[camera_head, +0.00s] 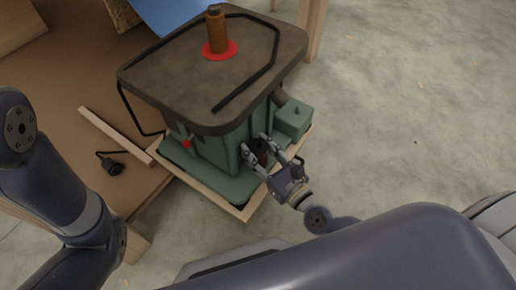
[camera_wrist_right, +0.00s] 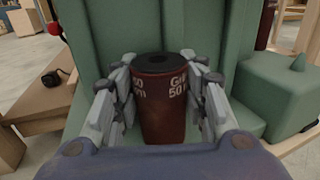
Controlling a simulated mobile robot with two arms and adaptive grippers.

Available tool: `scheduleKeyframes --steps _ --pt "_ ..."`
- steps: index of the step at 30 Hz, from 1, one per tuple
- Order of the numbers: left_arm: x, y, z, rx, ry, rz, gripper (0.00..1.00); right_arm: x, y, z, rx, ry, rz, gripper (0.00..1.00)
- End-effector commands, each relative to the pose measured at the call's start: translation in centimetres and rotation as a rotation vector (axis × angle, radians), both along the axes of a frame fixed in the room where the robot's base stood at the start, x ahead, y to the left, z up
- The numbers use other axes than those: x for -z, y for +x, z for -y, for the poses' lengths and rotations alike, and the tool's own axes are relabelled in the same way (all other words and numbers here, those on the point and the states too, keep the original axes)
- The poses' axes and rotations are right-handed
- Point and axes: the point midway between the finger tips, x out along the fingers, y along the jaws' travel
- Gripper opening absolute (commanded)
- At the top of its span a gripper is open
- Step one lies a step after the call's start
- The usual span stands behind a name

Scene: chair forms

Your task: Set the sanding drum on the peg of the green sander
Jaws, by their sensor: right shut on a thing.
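The green sander (camera_head: 213,150) stands on a wooden-edged base, with a dark flat table top (camera_head: 180,72). An orange-brown drum (camera_head: 217,32) stands upright on its spindle inside a red ring (camera_head: 230,50). My right gripper (camera_head: 257,155) is shut on a dark red sanding drum (camera_wrist_right: 163,105) with pale lettering and a dark hole in its top. The drum is upright between the fingers, close in front of the sander's green body (camera_wrist_right: 210,30). I cannot tell whether it touches a peg; no peg under it shows. My left gripper is out of view; only its arm shows at left.
A brown wooden bench (camera_head: 60,75) lies behind and left, with a wood strip (camera_head: 115,135) and a black plug (camera_head: 112,165) on it. A green box (camera_wrist_right: 278,95) juts from the sander right of the drum. Open concrete floor (camera_head: 420,110) lies to the right.

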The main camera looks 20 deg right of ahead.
Motion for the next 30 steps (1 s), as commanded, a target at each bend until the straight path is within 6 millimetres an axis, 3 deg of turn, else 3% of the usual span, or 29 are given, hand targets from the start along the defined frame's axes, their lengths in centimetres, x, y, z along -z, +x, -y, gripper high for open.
scheduleKeyframes --steps 8,9,11,23,30 --pt "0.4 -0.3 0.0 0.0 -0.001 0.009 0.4 0.6 0.0 0.0 0.0 0.0 0.001 0.11" --pt "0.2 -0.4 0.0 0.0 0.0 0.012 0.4 0.5 0.0 0.0 0.0 0.0 0.001 0.49" --pt "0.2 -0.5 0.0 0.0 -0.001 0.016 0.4 0.5 0.0 0.0 0.0 0.0 0.001 0.62" --pt "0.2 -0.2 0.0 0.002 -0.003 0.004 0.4 0.4 0.0 0.0 0.0 0.001 -0.001 0.63" --pt "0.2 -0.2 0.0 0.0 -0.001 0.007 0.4 -2.4 -0.1 0.0 0.001 0.007 0.001 0.63"
